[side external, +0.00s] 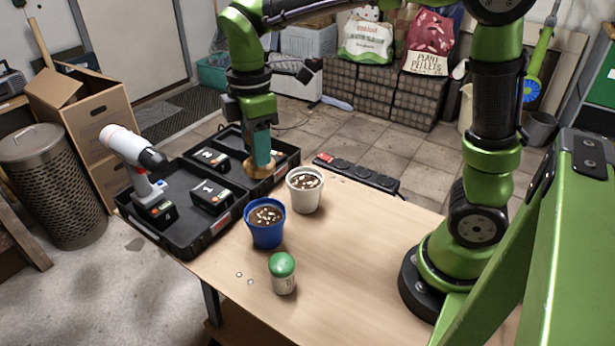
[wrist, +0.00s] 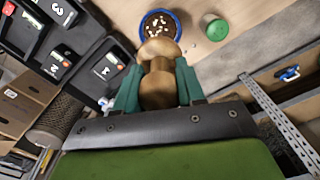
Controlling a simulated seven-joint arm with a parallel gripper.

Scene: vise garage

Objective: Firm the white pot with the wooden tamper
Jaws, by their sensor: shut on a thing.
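My gripper (side external: 263,145) has its teal fingers shut on the wooden tamper (side external: 264,169), whose turned, rounded wood also shows between the fingers in the wrist view (wrist: 158,73). The gripper and tamper are at the right part of the black tray, to the left of the white pot and apart from it in the side view. The white pot (side external: 304,197) stands upright on the table with dark soil and pale bits in it; I do not make it out in the wrist view. The tamper's upper part is hidden by the fingers in the side view.
A blue pot (side external: 266,232) with soil and a green-lidded jar (side external: 283,278) stand in front of the white pot. The black tray (side external: 180,249) holds a drill (side external: 140,165) and batteries (side external: 211,196). A power strip (side external: 357,174) lies behind.

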